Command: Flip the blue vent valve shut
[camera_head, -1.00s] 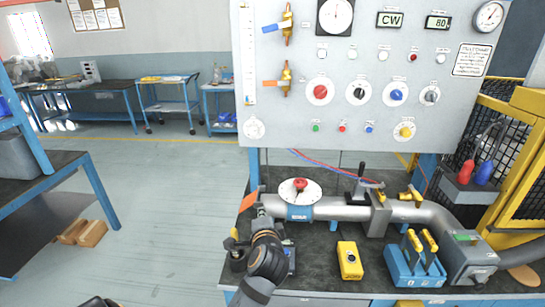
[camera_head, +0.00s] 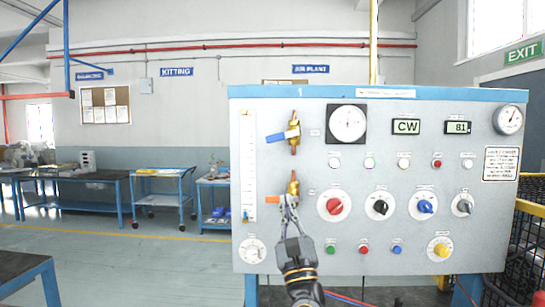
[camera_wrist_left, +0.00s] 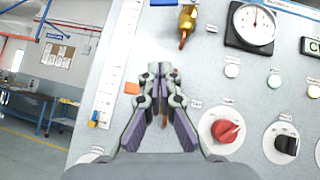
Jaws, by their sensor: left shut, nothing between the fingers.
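The blue vent valve lever (camera_head: 283,135) sits on the upper brass valve on the panel's left side. It points left, tilted slightly down. In the wrist view the upper brass valve body (camera_wrist_left: 187,22) shows at the top, with the blue lever (camera_wrist_left: 163,3) cut by the edge. My left gripper (camera_head: 289,200) is shut and empty, in front of the lower valve and below the blue lever. Its closed fingers (camera_wrist_left: 160,72) also show in the wrist view, hiding part of the lower valve. My right gripper is not in view.
The lower valve's orange lever (camera_head: 272,199) points left, just beside my fingertips. A vertical gauge strip (camera_head: 249,160) stands left of the valves. A red knob (camera_head: 334,206) is to the right, and a dial (camera_head: 347,124) is right of the blue valve.

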